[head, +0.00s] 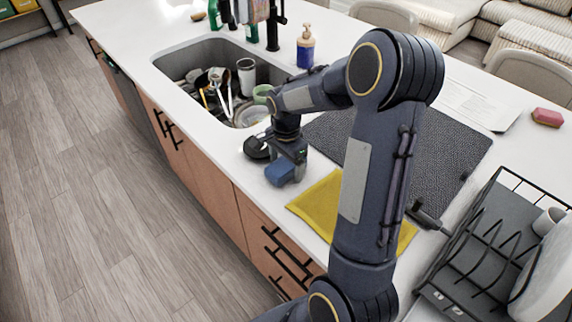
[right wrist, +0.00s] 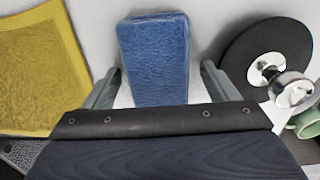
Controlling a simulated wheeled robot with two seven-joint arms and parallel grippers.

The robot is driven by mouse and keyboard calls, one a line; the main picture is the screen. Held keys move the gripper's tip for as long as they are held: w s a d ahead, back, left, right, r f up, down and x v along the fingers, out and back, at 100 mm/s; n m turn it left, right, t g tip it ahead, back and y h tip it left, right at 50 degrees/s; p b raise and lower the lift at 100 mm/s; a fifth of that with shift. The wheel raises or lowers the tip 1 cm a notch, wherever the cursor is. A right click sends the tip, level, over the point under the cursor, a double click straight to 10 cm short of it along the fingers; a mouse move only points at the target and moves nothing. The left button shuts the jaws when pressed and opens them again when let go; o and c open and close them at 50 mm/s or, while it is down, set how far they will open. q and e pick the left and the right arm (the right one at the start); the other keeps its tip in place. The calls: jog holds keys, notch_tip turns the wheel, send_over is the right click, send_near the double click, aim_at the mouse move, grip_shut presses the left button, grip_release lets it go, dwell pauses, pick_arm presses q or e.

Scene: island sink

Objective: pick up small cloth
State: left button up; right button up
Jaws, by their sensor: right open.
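A small blue rectangular pad (head: 280,173), a folded cloth or a sponge by its look, lies on the white counter near its front edge. A flat yellow cloth (head: 318,204) lies to its right, partly hidden behind my right arm. My right gripper (head: 290,165) points down at the blue pad. In the right wrist view the blue pad (right wrist: 155,58) lies between the two open fingers of the gripper (right wrist: 160,82), with a gap on each side. The yellow cloth (right wrist: 42,65) is left of the fingers there. My left gripper is not in view.
A black lid (right wrist: 262,62) with a metal knob lies close to the right finger. The sink (head: 190,60) holds several dishes and utensils. A dark drying mat (head: 440,150) and a black dish rack (head: 480,240) are to the right. A soap bottle (head: 305,50) stands behind the sink.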

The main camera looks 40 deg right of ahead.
aim_at(285, 162)
jog(key=c, duration=1.1)
jog(key=shift+o, duration=0.2)
jog(key=shift+r, duration=0.55)
notch_tip(285, 162, up, 2)
jog(key=shift+a+r, duration=0.1)
jog(key=shift+r, duration=0.15)
jog(key=s+a+r+b, duration=0.2)
jog(key=s+a+r, duration=0.6)
jog(key=s, duration=0.3)
jog(key=shift+s+a+r+b, duration=0.15)
jog(key=shift+r+b, duration=0.2)
jog(key=shift+r, duration=0.35)
